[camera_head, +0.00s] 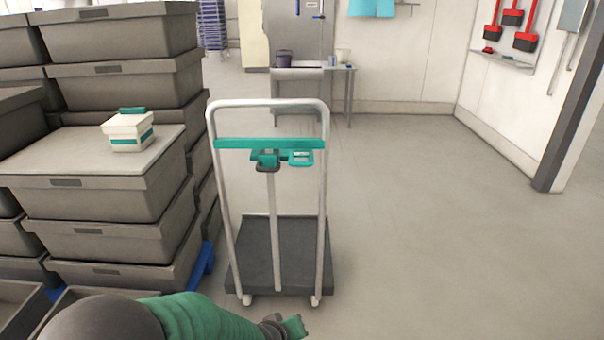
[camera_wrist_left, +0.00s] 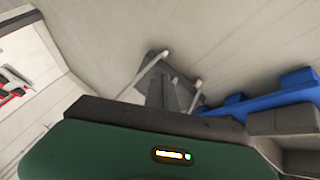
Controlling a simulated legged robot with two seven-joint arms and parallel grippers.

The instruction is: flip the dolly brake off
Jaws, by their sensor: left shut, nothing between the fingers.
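The dolly (camera_head: 275,233) stands upright on the floor in the middle of the head view, with a dark deck and a tall pale tubular frame. A teal crossbar (camera_head: 270,144) spans the frame near its top. A teal fitting with a dark loop (camera_head: 267,162) and a teal loop-shaped piece (camera_head: 301,157) sit at this bar; I cannot tell which is the brake or its setting. My left gripper (camera_head: 296,327) is shut and empty, low in the picture, in front of the dolly's base and apart from the crossbar. The dolly (camera_wrist_left: 158,62) shows partly in the left wrist view. My right gripper is out of view.
Stacked grey crates (camera_head: 100,235) stand close on the dolly's left, with a white and teal box (camera_head: 128,132) on top. A blue pallet edge (camera_head: 203,262) shows beside the dolly. The floor (camera_head: 450,230) to the right is clear. A small table (camera_head: 310,73) stands behind.

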